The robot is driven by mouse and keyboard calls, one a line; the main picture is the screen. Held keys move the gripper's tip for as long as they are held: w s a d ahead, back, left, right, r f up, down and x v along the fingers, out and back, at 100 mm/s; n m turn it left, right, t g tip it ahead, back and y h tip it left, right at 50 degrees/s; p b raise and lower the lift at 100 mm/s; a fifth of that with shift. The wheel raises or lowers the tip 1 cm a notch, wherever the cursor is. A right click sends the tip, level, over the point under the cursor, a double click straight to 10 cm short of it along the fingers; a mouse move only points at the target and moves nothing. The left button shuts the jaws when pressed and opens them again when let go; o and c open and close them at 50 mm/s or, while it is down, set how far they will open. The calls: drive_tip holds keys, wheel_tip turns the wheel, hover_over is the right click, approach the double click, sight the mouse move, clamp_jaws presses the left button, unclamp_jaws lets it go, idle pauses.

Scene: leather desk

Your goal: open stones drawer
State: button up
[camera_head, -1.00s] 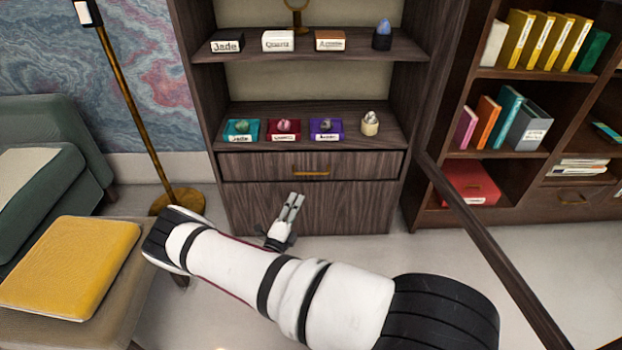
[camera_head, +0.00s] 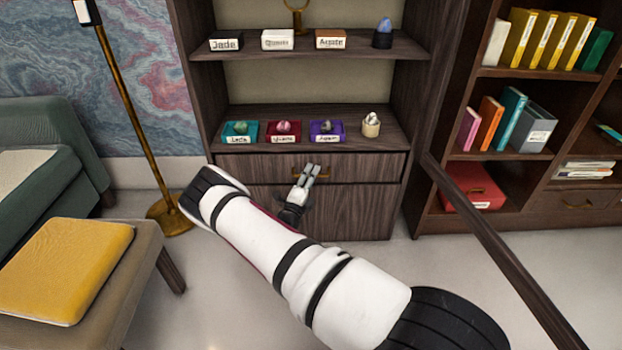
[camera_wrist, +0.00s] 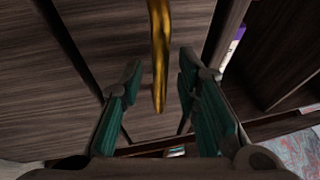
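The stones drawer (camera_head: 250,169) is a dark wood front below the lower shelf of the middle cabinet, and it looks closed. Its gold handle (camera_head: 325,176) is partly hidden behind my gripper (camera_head: 312,168). In the wrist view the handle (camera_wrist: 160,55) runs upright between the two fingers of my gripper (camera_wrist: 160,75), with a gap on both sides. The fingers are open. Contact with the handle cannot be seen.
Stones in teal (camera_head: 240,131), red (camera_head: 283,131) and purple (camera_head: 326,131) trays stand on the shelf above the drawer. A lower cabinet door (camera_head: 365,212) is below. A brass lamp (camera_head: 160,190) and an armchair with a yellow cushion (camera_head: 65,270) are left; a bookcase (camera_head: 500,165) is right.

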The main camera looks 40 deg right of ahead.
clamp_jaws()
drive_tip(key=s+a+p, duration=0.3)
drive_tip(key=s+a, duration=0.3)
drive_tip(key=s, duration=0.3)
drive_tip(key=s+a+p, duration=0.4)
drive_tip(key=s+a, duration=0.3)
drive_tip(key=s, duration=0.2)
drive_tip(key=shift+s, duration=0.35)
unclamp_jaws()
